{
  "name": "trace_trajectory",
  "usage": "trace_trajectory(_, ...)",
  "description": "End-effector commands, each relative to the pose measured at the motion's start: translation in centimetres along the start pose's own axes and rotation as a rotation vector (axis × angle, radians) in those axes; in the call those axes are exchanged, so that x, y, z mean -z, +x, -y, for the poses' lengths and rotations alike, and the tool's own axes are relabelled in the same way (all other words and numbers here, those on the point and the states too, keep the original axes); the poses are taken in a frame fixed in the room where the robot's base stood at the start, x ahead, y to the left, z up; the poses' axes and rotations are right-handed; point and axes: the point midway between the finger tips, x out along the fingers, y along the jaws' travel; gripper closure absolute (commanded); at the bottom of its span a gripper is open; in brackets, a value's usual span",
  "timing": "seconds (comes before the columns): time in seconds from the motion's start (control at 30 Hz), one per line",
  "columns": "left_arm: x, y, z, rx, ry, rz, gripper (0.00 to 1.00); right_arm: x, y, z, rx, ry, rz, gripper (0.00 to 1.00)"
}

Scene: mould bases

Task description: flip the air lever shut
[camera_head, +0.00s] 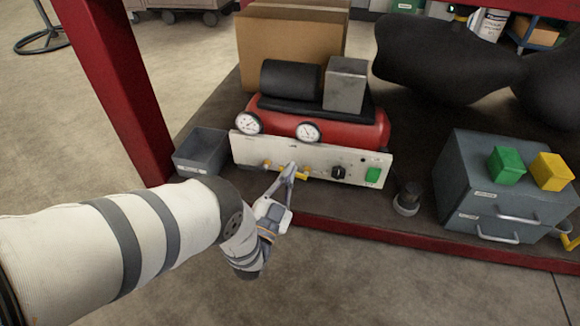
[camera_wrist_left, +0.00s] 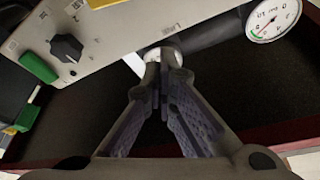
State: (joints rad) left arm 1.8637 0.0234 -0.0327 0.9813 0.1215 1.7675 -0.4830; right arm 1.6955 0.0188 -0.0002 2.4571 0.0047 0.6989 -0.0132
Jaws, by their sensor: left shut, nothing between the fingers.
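The white control panel (camera_head: 245,150) is on the front of a red compressor (camera_head: 350,132). A yellow lever (camera_head: 303,174) sticks out low near the panel's middle, and a smaller yellow fitting (camera_head: 267,164) sits to its left. My left gripper (camera_head: 289,170) is shut and empty, its tips in front of the panel just left of the yellow lever. Whether they touch it I cannot tell. In the left wrist view the closed fingertips (camera_wrist_left: 164,60) point at the panel (camera_wrist_left: 120,28). My right gripper is out of view.
A black knob (camera_head: 338,172) and a green switch (camera_head: 373,175) sit right of the lever. Two gauges (camera_head: 248,123) (camera_head: 308,132) are above. A grey bin (camera_head: 201,150) stands left, a dark cylinder (camera_head: 408,196) and a drawer cabinet (camera_head: 455,180) right. A red post (camera_head: 120,85) rises left.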

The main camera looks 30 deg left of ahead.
Motion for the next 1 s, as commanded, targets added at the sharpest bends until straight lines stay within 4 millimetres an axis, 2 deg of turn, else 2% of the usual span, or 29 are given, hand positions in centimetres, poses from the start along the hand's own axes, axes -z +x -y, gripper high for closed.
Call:
trace_trajectory(0.1,0.1,-2.7,-0.1,0.0,0.0,-0.001,1.0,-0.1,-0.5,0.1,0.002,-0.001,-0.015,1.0)
trace_trajectory(0.3,0.0,-6.0,-0.4,0.002,0.001,-0.002,1.0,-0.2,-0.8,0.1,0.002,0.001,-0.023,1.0)
trace_trajectory(0.47,-0.1,-6.9,-0.5,0.003,0.001,-0.003,1.0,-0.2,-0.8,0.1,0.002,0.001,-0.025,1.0)
trace_trajectory(0.87,-0.1,-7.0,-0.5,0.003,0.001,-0.003,1.0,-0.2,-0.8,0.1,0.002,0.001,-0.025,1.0)
trace_trajectory(0.93,-0.5,-7.4,-0.7,-0.01,-0.001,0.018,1.0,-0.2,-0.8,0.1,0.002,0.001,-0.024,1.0)
trace_trajectory(1.0,-2.3,-9.2,-1.6,-0.067,-0.014,0.115,1.0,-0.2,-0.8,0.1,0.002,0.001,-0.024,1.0)
